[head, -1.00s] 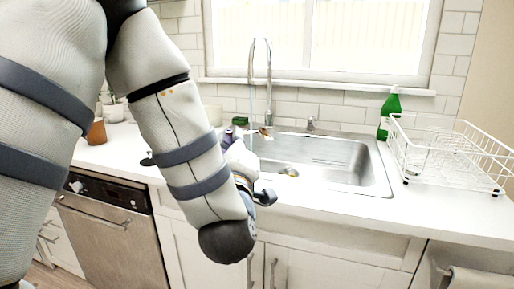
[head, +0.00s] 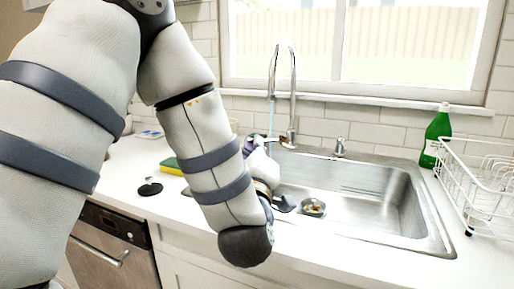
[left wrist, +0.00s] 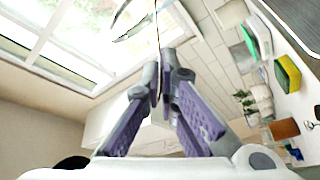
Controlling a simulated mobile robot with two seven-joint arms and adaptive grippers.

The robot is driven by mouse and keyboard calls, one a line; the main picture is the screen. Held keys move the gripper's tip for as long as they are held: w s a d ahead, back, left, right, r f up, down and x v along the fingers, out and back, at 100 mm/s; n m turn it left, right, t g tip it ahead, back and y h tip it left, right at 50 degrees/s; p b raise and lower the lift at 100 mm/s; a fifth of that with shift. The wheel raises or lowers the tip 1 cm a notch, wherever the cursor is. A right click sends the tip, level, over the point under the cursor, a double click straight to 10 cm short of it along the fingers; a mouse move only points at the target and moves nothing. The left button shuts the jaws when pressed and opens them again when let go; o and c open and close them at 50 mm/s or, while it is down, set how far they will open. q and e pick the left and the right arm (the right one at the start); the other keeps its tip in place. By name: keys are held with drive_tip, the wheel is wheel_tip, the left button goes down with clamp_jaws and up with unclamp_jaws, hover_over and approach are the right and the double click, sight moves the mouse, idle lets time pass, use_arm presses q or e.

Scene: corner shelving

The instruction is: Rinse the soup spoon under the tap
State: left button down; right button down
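The chrome tap (head: 292,85) arches over the left part of the steel sink (head: 425,215). A thin bluish stream of water falls from its spout. My left gripper (head: 268,146) is at the sink's left back, by the stream, and my own forearm partly hides it. In the left wrist view the purple fingers (left wrist: 166,88) are close together on a thin handle. My right gripper is out of view.
A green bottle (head: 436,135) and a white wire dish rack (head: 480,190) stand right of the sink. A yellow-green sponge (head: 171,167) and a black object (head: 149,188) lie on the left counter. The sink's right part is free.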

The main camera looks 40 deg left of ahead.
use_arm(q)
drive_tip(key=w+a+f, duration=0.2)
drive_tip(key=w+a, duration=0.6)
drive_tip(key=a, duration=0.1)
drive_tip(key=shift+w+a+f, duration=0.3)
drive_tip(key=shift+a+f, duration=0.05)
drive_tip(key=shift+a, duration=0.05)
drive_tip(key=shift+w+d, duration=0.1)
idle(0.3)
drive_tip(key=shift+w+d, duration=0.35)
drive_tip(key=s+d, duration=0.5)
drive_tip(key=d, duration=0.1)
drive_tip(key=shift+s, duration=0.15)
idle(0.4)
idle(0.9)
